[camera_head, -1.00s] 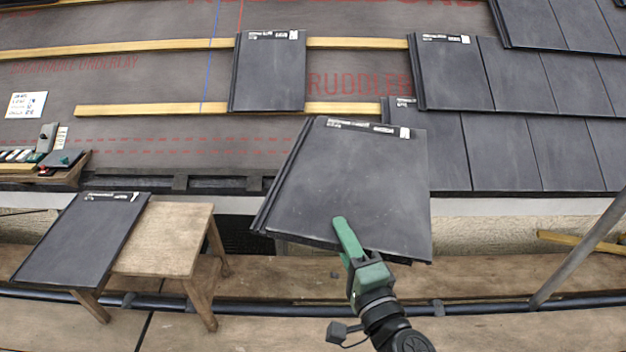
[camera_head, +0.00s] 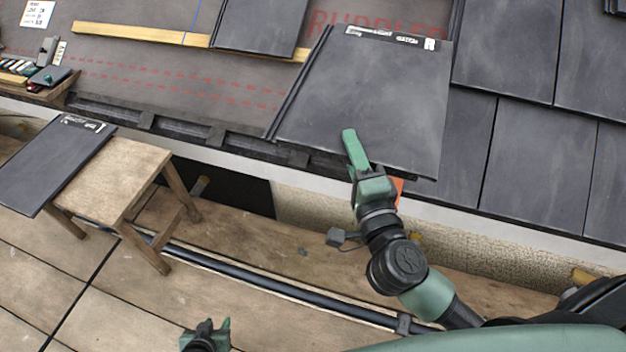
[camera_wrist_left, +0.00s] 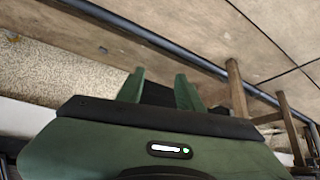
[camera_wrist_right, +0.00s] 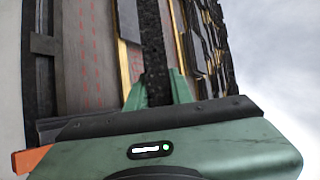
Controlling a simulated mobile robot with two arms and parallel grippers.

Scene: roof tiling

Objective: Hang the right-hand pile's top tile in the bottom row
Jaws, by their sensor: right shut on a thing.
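My right gripper (camera_head: 353,145) is shut on the near edge of a dark grey roof tile (camera_head: 395,95) with a white label strip along its far edge. In the right wrist view the held tile (camera_wrist_right: 155,45) shows edge-on between the fingers. The tile appears over the eaves, left of the laid bottom-row tiles (camera_head: 470,150), hiding their left end; I cannot tell whether it touches the roof. My left gripper (camera_head: 207,335) is empty and low over the walkway; its fingers (camera_wrist_left: 158,90) stand apart. The stool's (camera_head: 125,180) right half is bare; a tile (camera_head: 45,165) lies on its left.
A lone tile (camera_head: 260,25) hangs up the roof, left of the held tile. A wooden batten (camera_head: 140,32) runs across the underlay. A tool tray (camera_head: 45,90) sits at the left eaves. A dark pipe (camera_head: 270,290) crosses the walkway.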

